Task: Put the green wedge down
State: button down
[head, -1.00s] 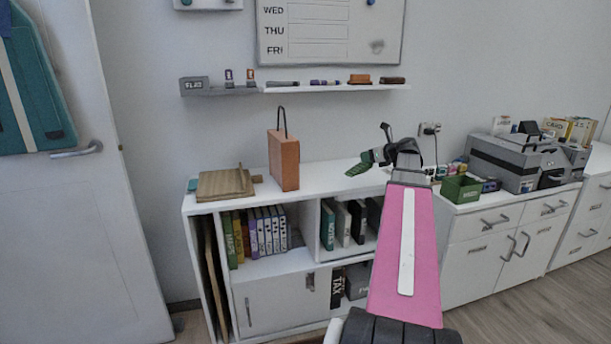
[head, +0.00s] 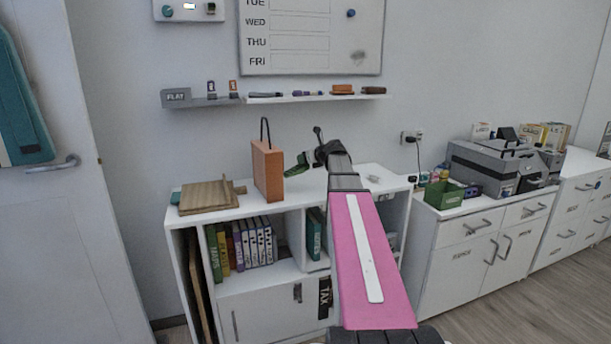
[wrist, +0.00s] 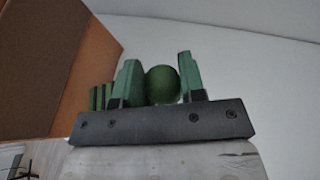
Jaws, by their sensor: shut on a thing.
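The green wedge (head: 297,166) is in my gripper (head: 312,160), above the top of the white shelf desk (head: 225,212) and just right of the brown box with a dark handle (head: 267,172). In the wrist view my gripper (wrist: 160,84) has its two green fingers on either side of a rounded green part of the wedge (wrist: 162,86).
A wooden piece (head: 207,196) lies at the desk top's left. The brown box stands close on the left in the wrist view (wrist: 85,75). A wall ledge (head: 215,101) hangs behind. A green bin (head: 444,195) stands on the right cabinet.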

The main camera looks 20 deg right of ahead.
jog(key=shift+s+d+f, duration=0.1)
jog(key=shift+d+f, duration=0.1)
jog(key=shift+f, duration=2.85)
jog(key=shift+a+f, duration=0.2)
jog(key=shift+f, duration=0.25)
jog(key=c, duration=0.7)
grip_release()
jog(key=shift+f, duration=0.1)
